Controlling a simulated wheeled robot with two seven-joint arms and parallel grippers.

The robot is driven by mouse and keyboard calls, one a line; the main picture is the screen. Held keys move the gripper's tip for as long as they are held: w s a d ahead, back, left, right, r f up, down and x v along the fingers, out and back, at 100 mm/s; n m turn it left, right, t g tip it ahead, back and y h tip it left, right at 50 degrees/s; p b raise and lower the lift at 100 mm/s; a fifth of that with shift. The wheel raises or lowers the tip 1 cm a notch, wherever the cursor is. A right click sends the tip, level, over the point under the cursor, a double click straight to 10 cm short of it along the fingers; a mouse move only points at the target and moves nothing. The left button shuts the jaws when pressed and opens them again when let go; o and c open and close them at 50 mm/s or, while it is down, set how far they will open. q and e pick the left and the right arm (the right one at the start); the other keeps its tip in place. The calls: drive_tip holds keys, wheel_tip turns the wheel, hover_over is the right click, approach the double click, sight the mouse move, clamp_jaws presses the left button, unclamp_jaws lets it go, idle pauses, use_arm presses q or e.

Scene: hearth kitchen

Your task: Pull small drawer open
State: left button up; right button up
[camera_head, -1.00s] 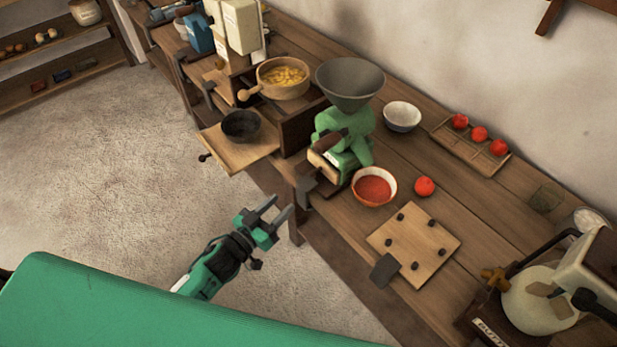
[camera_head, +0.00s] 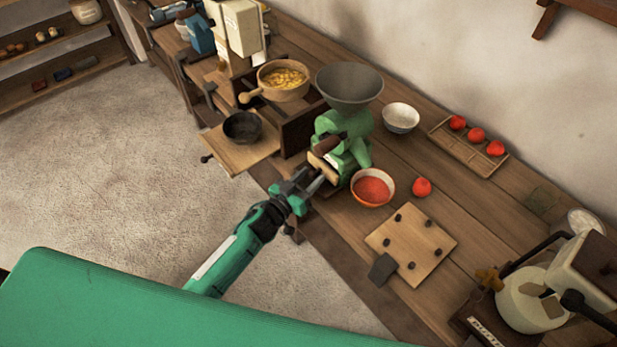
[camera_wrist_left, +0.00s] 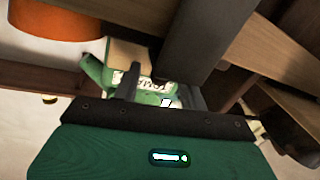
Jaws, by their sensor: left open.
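The green mill (camera_head: 334,129) stands at the table's front edge under a grey hopper (camera_head: 349,84). A pale wooden piece (camera_head: 323,164) low on its front looks like a small drawer front; I cannot tell how far out it is. My left gripper (camera_head: 313,177) is open just in front of the mill's base, its fingers pointing at it. In the left wrist view, green parts with a white label (camera_wrist_left: 153,86) show between and beyond the fingers, with nothing visibly held. Contact is unclear. My right gripper is not in view.
A bowl of red contents (camera_head: 373,187) and a red fruit (camera_head: 422,187) stand right of the mill. A pulled-out board (camera_head: 236,157) carrying a dark pot (camera_head: 242,126) juts out to the left. A pegged board (camera_head: 411,244) lies nearer. The floor in front is clear.

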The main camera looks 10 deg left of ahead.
use_arm(q)
drive_tip(key=shift+c, duration=0.4)
clamp_jaws()
drive_tip(key=a+p+v, duration=0.1)
drive_tip(key=p+v, duration=0.1)
drive_tip(key=v, duration=0.5)
drive_tip(key=shift+w+a, duration=0.15)
drive_tip(key=shift+w, duration=0.1)
drive_tip(key=shift+o, duration=0.4)
unclamp_jaws()
drive_tip(key=b+v, duration=0.3)
drive_tip(key=v, duration=1)
drive_tip(key=shift+s, duration=0.35)
